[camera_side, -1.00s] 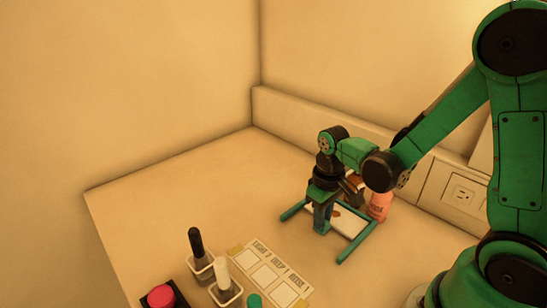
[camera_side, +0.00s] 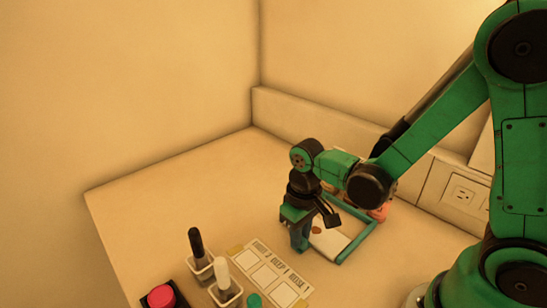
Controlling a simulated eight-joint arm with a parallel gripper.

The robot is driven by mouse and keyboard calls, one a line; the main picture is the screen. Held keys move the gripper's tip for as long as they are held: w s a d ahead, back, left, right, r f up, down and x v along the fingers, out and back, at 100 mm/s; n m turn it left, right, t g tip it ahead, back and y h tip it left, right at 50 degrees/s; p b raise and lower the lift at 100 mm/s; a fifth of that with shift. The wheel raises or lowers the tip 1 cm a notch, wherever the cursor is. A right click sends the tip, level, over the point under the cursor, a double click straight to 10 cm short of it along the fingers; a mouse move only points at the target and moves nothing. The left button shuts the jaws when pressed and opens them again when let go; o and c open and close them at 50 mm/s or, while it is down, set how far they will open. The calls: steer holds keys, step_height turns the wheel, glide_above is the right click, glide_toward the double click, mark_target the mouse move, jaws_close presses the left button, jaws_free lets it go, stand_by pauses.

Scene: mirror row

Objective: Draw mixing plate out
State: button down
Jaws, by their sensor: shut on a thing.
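The mixing plate (camera_side: 328,243) is a flat white plate with a brown patch on it. It lies on the counter with its right part inside a green frame (camera_side: 357,244), of which the right rail shows. My gripper (camera_side: 300,246) points down at the plate's near left edge and is shut on it. The gripper and wrist hide that edge and the frame's left rail.
A pink bottle (camera_side: 379,213) stands behind the frame, partly hidden by my arm. A card with printed squares (camera_side: 264,273) lies in front of the gripper. Two small white cups (camera_side: 227,292) holding dark and white-handled tools, and a red button (camera_side: 161,296), are front left. The left counter is clear.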

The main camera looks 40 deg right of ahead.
steer(key=shift+a, duration=0.2)
steer(key=c, duration=0.8)
jaws_free()
steer(key=shift+o, duration=0.2)
steer(key=shift+r, duration=2.8)
